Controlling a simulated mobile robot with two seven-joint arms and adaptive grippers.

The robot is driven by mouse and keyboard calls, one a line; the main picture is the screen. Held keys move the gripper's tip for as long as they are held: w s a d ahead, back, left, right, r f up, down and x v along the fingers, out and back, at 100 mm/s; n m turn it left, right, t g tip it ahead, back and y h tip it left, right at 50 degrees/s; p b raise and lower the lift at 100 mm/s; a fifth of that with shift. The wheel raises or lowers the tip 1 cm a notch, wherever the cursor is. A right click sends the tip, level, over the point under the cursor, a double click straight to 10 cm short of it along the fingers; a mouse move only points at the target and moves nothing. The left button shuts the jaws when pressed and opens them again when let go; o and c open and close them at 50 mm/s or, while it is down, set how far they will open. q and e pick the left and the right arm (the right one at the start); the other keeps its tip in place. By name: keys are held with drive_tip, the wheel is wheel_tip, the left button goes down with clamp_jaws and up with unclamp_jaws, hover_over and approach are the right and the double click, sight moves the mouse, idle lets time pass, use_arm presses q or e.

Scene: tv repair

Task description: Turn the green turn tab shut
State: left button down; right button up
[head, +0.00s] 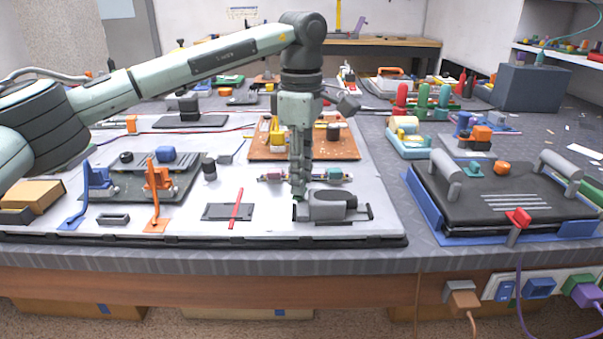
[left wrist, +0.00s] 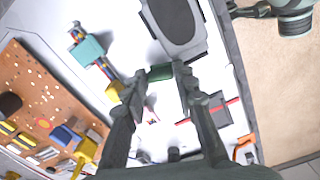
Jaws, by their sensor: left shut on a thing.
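The green turn tab (left wrist: 160,72) shows in the left wrist view as a small dark green block between my left fingertips. It sits right beside the end of a grey housing with an oval top (left wrist: 175,20). My left gripper (head: 299,194) points straight down at the left end of this grey housing (head: 328,207) in the head view. In the left wrist view its two fingers (left wrist: 157,80) are shut on the tab, one on each side. In the head view the fingers mostly hide the tab. How far the tab is turned cannot be told.
A red rod on a dark plate (head: 228,212) lies left of the gripper. A small part with teal and pink ends (head: 330,175) and an orange pegboard (head: 262,150) lie behind. A black case (head: 480,194) stands at right.

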use_arm(q)
drive_tip(key=shift+r+n, duration=0.1)
drive_tip(key=shift+n, duration=0.3)
drive_tip(key=c, duration=1.2)
unclamp_jaws()
wheel_tip(320, 180, up, 12)
